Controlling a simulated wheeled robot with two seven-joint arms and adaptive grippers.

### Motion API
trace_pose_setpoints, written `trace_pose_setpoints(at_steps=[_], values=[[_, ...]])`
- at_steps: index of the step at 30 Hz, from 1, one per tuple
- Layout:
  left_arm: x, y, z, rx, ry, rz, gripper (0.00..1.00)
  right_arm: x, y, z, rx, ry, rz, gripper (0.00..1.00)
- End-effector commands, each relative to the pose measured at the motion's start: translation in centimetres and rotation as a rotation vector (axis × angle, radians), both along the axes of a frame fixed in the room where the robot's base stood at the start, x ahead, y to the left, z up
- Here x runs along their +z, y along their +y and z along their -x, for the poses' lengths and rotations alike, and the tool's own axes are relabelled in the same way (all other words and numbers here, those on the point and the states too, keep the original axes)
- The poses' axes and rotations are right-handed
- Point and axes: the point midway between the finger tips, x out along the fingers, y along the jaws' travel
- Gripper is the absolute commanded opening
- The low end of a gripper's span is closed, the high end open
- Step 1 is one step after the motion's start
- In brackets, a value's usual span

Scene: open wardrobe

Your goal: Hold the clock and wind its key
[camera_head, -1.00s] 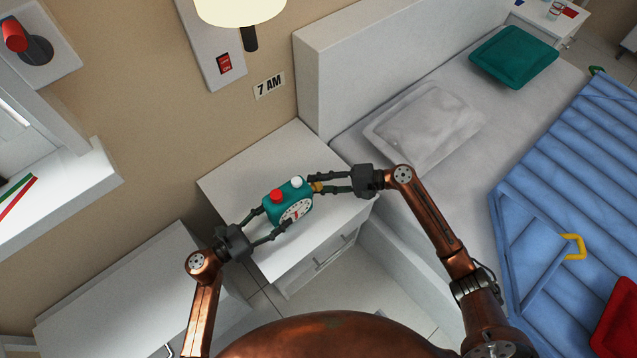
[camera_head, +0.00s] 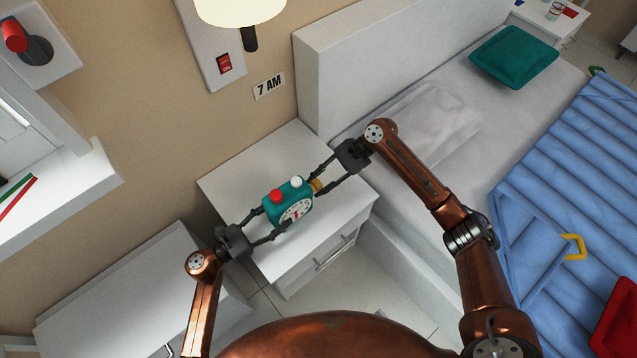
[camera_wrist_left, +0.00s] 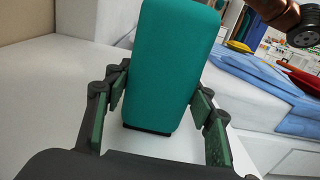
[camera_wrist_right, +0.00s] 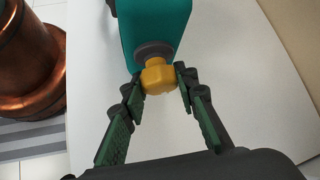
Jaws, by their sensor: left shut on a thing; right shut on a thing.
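The teal clock (camera_head: 289,203) has a white dial, a red button and a white button on top. It is at the white nightstand, and I cannot tell whether it touches the top. My left gripper (camera_head: 268,222) is shut on the clock body from the left; in the left wrist view the clock (camera_wrist_left: 168,65) stands between its fingers. The yellow key (camera_head: 317,186) sticks out of the clock's right side. My right gripper (camera_head: 318,183) is shut on the key; in the right wrist view the key (camera_wrist_right: 158,77) is between the fingertips, in front of a grey collar.
The white nightstand (camera_head: 240,183) has bare top around the clock. The bed (camera_head: 440,180) with a grey pillow stands to the right. A lamp (camera_head: 240,8) hangs on the wall above. A low white cabinet (camera_head: 120,300) is at the lower left.

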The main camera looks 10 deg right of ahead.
Motion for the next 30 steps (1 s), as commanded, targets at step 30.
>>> trace_pose_setpoints(at_steps=[30], values=[[0.11,-0.09,0.04,-0.002,-0.002,0.001,0.31,0.11,0.17,0.0,-0.004,0.445,0.228,0.03]])
